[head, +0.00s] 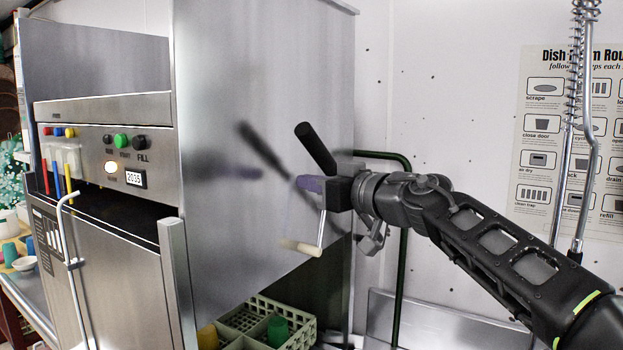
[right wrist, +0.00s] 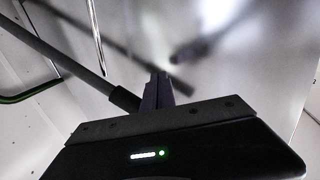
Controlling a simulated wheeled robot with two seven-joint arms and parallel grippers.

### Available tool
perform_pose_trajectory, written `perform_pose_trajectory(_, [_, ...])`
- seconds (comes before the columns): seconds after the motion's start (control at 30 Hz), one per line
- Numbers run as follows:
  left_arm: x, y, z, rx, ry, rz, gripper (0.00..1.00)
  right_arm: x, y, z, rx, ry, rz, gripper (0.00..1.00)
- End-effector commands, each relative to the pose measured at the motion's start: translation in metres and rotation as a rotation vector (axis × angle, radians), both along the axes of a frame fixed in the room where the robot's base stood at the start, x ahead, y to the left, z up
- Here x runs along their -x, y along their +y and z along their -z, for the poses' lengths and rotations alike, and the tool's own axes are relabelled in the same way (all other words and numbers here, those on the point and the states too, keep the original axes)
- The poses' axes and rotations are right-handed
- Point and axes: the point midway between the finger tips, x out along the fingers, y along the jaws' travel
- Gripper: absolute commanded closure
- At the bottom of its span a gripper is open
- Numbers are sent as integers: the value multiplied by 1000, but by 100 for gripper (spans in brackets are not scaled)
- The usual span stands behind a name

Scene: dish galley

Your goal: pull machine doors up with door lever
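The steel dish machine fills the left and middle of the head view, with a large smooth side panel (head: 255,95). A black bar grip, apparently the door lever (head: 316,148), slants by that panel; the right wrist view shows it as a long dark bar (right wrist: 75,70) with a black end. My right gripper (head: 310,184) has purple fingers, pressed together, pointing at the panel just below the grip. In the right wrist view the fingers (right wrist: 157,92) look shut with the bar beside them, not between them. Whether they touch it, I cannot tell. My left gripper is out of view.
A thin rod with a cream handle (head: 301,248) hangs below my right gripper. A rack (head: 296,312) with cups is low under the panel. A green pipe (head: 402,240), a spring hose (head: 577,70) and a wall poster (head: 541,130) are to the right.

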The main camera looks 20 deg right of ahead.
Motion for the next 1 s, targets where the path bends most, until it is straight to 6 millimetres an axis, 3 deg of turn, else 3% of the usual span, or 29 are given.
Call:
perform_pose_trajectory(0.37, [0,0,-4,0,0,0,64,10,-5,-3,2,-2,2,100])
perform_pose_trajectory(1.0, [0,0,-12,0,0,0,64,84,-37,-5,1,-1,3,100])
